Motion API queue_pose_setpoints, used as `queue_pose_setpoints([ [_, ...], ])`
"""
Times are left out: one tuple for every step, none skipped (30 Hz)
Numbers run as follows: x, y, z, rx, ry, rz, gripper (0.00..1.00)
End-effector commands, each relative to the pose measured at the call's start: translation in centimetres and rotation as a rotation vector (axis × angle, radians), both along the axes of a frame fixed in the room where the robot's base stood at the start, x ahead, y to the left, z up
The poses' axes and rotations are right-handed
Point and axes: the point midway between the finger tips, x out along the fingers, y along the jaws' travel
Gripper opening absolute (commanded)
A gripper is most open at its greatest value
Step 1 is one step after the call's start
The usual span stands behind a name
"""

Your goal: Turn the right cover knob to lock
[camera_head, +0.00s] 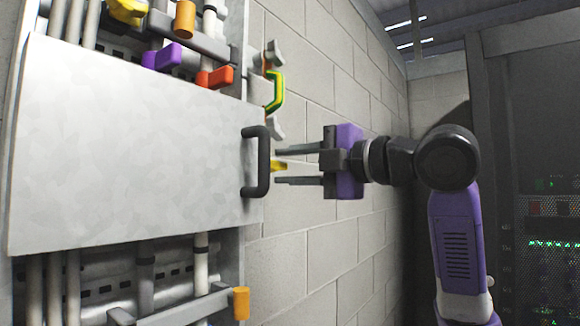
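A large light-grey cover (125,150) fills the left of the view, with a black bar handle (264,162) near its right edge. A small yellow piece (280,166), perhaps the right cover knob, shows just right of the handle. My gripper (277,167) reaches in from the right, its two dark fingers apart, one above and one below the yellow piece in the picture. I cannot tell whether they touch it or how far in depth they are from it. Part of the yellow piece is hidden by the handle.
Above the cover are purple (161,57), red-orange (214,77) and orange (184,19) knobs. A green-and-yellow handle (275,91) between grey knobs is at the wall. An orange block (241,303) is below. A dark rack (545,150) stands right, behind my arm.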

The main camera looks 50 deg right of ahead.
Motion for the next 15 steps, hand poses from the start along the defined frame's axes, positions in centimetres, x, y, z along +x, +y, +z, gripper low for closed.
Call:
queue_pose_setpoints([
  [0.0,0.0,0.0,-0.001,0.000,0.001,0.34],
  [0.0,0.0,0.0,-0.001,0.000,0.001,0.34],
  [-0.1,0.0,0.0,-0.001,-0.001,0.001,0.34],
  [-0.2,0.0,0.0,-0.001,-0.001,0.001,0.34],
  [-0.4,0.0,0.0,-0.001,-0.001,0.001,0.34],
  [-0.8,0.0,0.0,-0.001,-0.002,0.000,0.34],
  [-1.2,0.0,0.0,-0.001,-0.003,0.000,0.34],
  [-1.6,-0.1,0.0,-0.002,-0.003,-0.001,0.34],
  [-2.2,-0.1,-0.1,-0.003,-0.002,-0.001,0.34],
  [-2.7,-0.1,-0.1,-0.004,-0.003,-0.001,0.34],
  [-3.3,-0.1,-0.1,-0.004,-0.004,-0.002,0.34],
  [-4.0,-0.2,-0.1,-0.002,-0.003,-0.002,0.34],
  [-4.4,-0.2,-0.1,-0.002,-0.002,-0.002,0.34],
  [-4.9,-0.2,-0.1,-0.001,-0.003,-0.001,0.34],
  [-5.5,-0.2,-0.1,-0.002,-0.003,-0.002,0.34],
])
